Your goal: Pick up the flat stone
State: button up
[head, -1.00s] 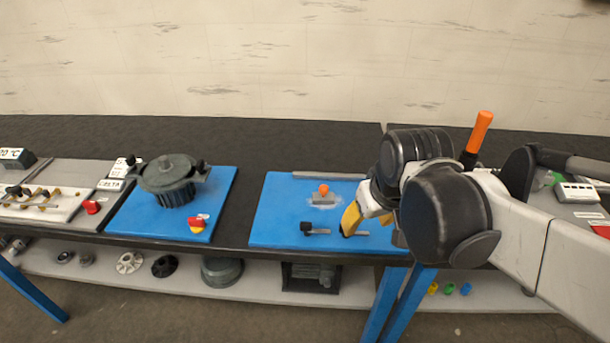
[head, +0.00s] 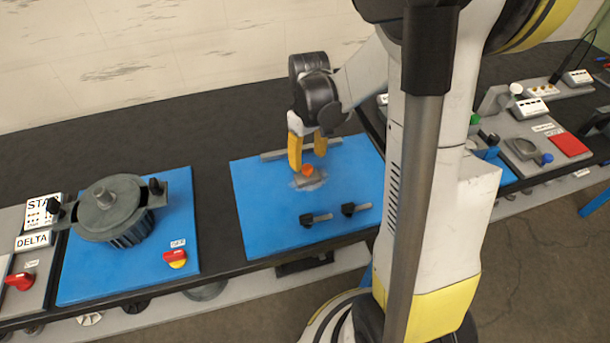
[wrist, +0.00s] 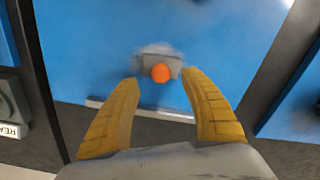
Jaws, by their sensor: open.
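The flat stone appears to be the small grey block (head: 310,181) with an orange knob (head: 307,170) on top. It lies on a pale patch of the blue board. In the wrist view the grey block (wrist: 152,62) and its orange knob (wrist: 160,73) show just beyond and between the fingertips. My gripper (head: 308,161) is open and empty, its yellow fingers pointing down close to the knob. In the wrist view the open gripper (wrist: 161,78) has a finger on each side of the knob, apart from it.
The blue board (head: 262,222) carries a grey bar (head: 280,153) behind the block and two black-knobbed clamps (head: 316,218) (head: 355,208) in front. A grey lidded pot (head: 108,207) stands on another blue board at left. Free board surrounds the block.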

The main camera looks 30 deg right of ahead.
aim_at(307, 166)
jog(key=f+b, duration=0.1)
jog(key=f, duration=0.1)
jog(key=f+b, duration=0.1)
jog(key=f, duration=0.2)
jog(key=shift+w+a+f, duration=0.1)
jog(key=shift+w+f, duration=0.05)
jog(key=shift+w, duration=0.05)
grip_shut()
